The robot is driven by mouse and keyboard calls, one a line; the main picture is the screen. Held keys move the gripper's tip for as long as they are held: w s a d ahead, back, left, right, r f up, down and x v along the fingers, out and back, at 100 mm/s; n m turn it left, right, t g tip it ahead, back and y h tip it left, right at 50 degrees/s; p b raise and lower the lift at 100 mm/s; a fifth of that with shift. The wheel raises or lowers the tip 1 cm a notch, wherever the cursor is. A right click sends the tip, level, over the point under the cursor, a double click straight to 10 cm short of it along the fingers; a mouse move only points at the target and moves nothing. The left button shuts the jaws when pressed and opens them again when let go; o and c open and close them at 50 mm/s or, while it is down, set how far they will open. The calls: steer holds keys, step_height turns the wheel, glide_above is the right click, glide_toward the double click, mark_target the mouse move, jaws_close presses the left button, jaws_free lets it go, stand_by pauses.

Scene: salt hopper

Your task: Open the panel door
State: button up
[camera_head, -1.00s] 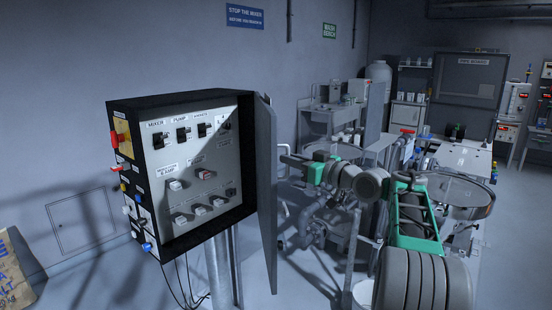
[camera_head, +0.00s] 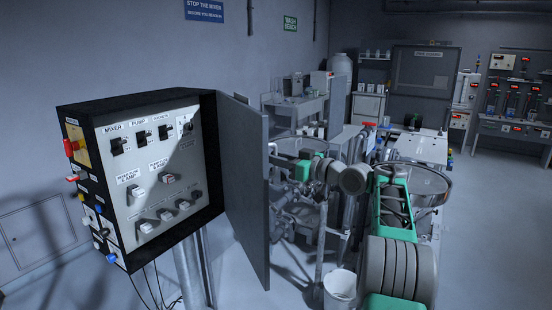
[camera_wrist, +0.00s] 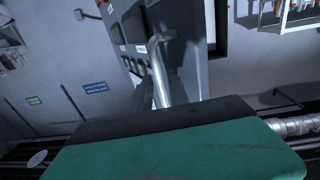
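The panel door (camera_head: 246,185) is a grey sheet hinged on the right side of the black control box (camera_head: 140,100). It stands open, well away from the box front, with its inner face toward the head camera. My arm reaches in from the right, and its end is behind or beside the door's free edge. In the wrist view my gripper (camera_wrist: 165,125) shows as a green body with a dark front edge. A silvery bar handle (camera_wrist: 158,70) on the door runs down behind that edge. The fingertips are hidden, so I cannot tell whether they touch the handle.
Switches and buttons fill the box front; a red switch (camera_head: 72,147) juts from its left side. The box stands on a metal post (camera_head: 190,270). A white bucket (camera_head: 340,288) and a round mixer pan (camera_head: 425,180) stand right of the door. Floor at far right is clear.

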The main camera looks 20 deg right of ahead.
steer(key=shift+o, duration=1)
steer(key=shift+s+d+r, duration=0.1)
steer(key=shift+s, duration=0.1)
steer(key=b+v, duration=0.2)
steer(key=v, duration=0.6)
steer(key=shift+b, duration=0.35)
steer(key=shift+w, duration=0.1)
steer(key=shift+c, duration=0.4)
